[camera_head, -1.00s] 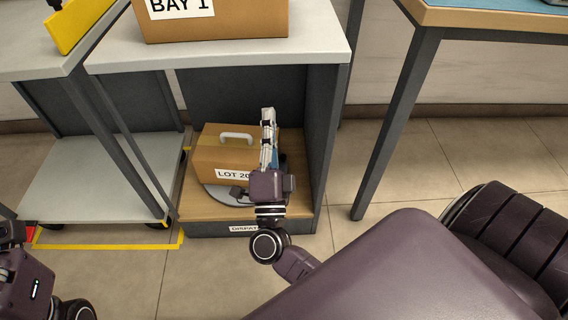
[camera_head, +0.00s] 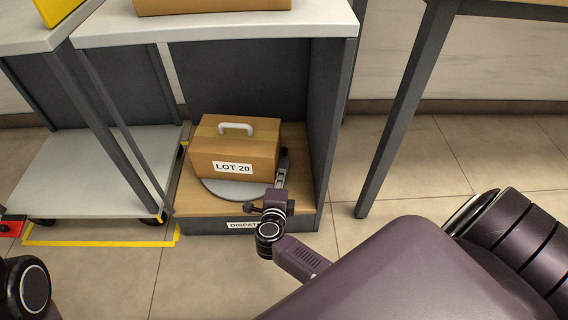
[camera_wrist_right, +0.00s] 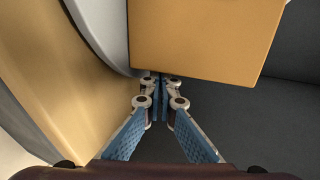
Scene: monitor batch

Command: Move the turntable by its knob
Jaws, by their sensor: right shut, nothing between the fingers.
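The turntable is a grey disc (camera_head: 237,191) on the lower wooden shelf of the dispatch bay, mostly hidden under a cardboard box (camera_head: 206,165) labelled LOT 20 with a white handle. I cannot make out its knob. My right gripper (camera_head: 284,154) is at the right of the box, low inside the bay, near the disc's right edge. In the right wrist view, its fingers (camera_wrist_right: 160,81) are closed together and empty, just beside the disc rim (camera_wrist_right: 104,28) and the box (camera_wrist_right: 200,35). Contact with either cannot be told. My left gripper is not in view.
The bay's dark right wall (camera_head: 327,120) stands close to the right gripper. The bay's top (camera_head: 215,29) is above, with another box (camera_head: 210,5). A low grey cart (camera_head: 90,175) stands left. A table leg (camera_head: 398,115) is right, with clear floor between.

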